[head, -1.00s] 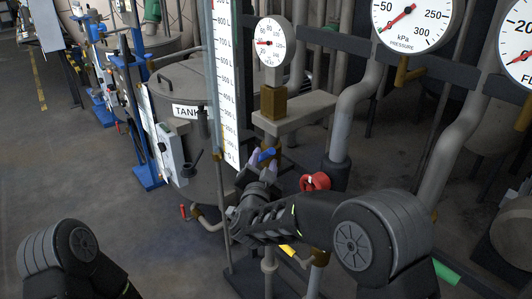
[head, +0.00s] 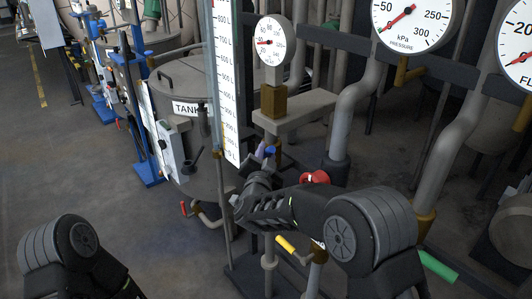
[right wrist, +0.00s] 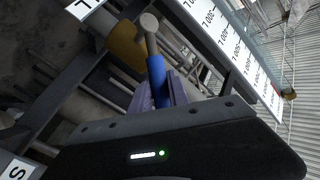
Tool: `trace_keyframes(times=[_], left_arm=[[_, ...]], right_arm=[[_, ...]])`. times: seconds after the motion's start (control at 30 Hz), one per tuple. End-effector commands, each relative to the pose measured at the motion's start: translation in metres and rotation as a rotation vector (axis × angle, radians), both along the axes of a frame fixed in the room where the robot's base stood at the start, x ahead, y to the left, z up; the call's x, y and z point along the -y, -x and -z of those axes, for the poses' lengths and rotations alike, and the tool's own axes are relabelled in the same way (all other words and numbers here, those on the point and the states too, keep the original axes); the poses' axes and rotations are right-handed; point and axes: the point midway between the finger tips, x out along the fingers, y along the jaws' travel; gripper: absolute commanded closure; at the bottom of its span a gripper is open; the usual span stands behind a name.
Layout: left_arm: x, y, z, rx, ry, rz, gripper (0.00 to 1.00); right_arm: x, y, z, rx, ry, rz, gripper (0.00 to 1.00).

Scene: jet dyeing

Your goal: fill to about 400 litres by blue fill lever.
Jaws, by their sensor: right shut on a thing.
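The blue fill lever (head: 271,150) is on the pipework below the small round gauge, mostly hidden by my right gripper. My right gripper (head: 261,153) is shut on it. In the right wrist view the blue lever (right wrist: 157,80) stands between the purple-grey fingertips (right wrist: 157,98), with its grey stem beyond. The tall white litre scale (head: 226,85) is beside the tank (head: 196,78), left of the lever. A yellow patch shows near its low marks; I cannot read the exact level. My left gripper is out of view; only part of my left arm shows at lower left.
A red valve handle (head: 315,178) is just right of my right wrist, and a yellow handle (head: 286,244) is below it. A green handle (head: 438,265) is at lower right. Large gauges (head: 415,18) and grey pipes stand behind.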

Motion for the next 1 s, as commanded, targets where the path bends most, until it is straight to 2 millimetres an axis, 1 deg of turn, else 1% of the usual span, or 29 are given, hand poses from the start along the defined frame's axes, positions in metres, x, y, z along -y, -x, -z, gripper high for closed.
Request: trace_keyframes(times=[0.03,0.1,1.0], left_arm=[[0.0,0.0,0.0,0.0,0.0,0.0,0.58],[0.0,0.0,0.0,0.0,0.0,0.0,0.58],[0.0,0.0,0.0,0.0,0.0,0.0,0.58]], right_arm=[[0.0001,0.0,-0.0001,0.0,0.0,0.0,0.96],[0.0001,0.0,-0.0001,0.0,0.0,0.0,1.0],[0.0001,0.0,-0.0001,0.0,0.0,0.0,1.0]])
